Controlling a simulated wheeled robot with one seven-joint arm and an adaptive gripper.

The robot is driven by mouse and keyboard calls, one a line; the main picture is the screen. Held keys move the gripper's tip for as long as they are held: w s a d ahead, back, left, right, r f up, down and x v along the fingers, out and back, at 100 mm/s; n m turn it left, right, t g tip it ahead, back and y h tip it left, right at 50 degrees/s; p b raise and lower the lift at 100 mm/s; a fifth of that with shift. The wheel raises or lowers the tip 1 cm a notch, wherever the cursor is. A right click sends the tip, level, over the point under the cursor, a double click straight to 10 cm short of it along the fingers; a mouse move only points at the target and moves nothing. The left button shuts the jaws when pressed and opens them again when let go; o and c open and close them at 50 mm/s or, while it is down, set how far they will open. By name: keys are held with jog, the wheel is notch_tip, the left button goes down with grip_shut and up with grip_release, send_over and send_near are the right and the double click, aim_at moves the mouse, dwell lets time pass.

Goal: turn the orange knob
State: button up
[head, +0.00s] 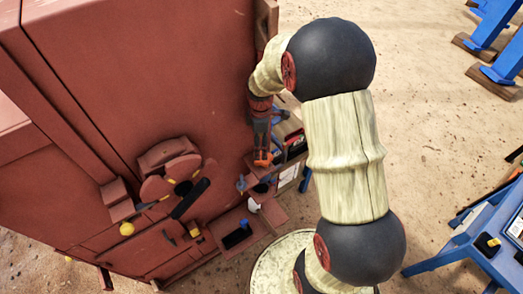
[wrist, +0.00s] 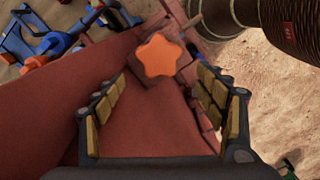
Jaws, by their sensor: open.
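The orange knob (wrist: 158,56) is star-shaped and sits on a reddish-brown block on the machine. In the wrist view it lies just beyond my gripper (wrist: 160,78), roughly centred between the fingertips. The two padded fingers are spread wide, with nothing between them. No contact with the knob shows. In the head view my gripper (head: 263,146) hangs beside the machine's right side, and the orange knob (head: 262,160) shows small at its tip; the exact gap cannot be told there.
The big reddish-brown machine (head: 150,75) fills the left. A round-wheeled fitting (head: 170,180) and small trays lie below left of my gripper. A blue table (head: 480,235) stands at lower right, with blue trestles (head: 492,25) at upper right. Sandy ground between is open.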

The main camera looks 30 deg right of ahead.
aim_at(261, 156)
jog(key=shift+n, duration=0.3)
jog(key=shift+f, duration=0.2)
notch_tip(261, 156, down, 7)
jog(key=shift+f, duration=0.15)
jog(key=shift+c, duration=0.9)
jog(key=c, duration=1)
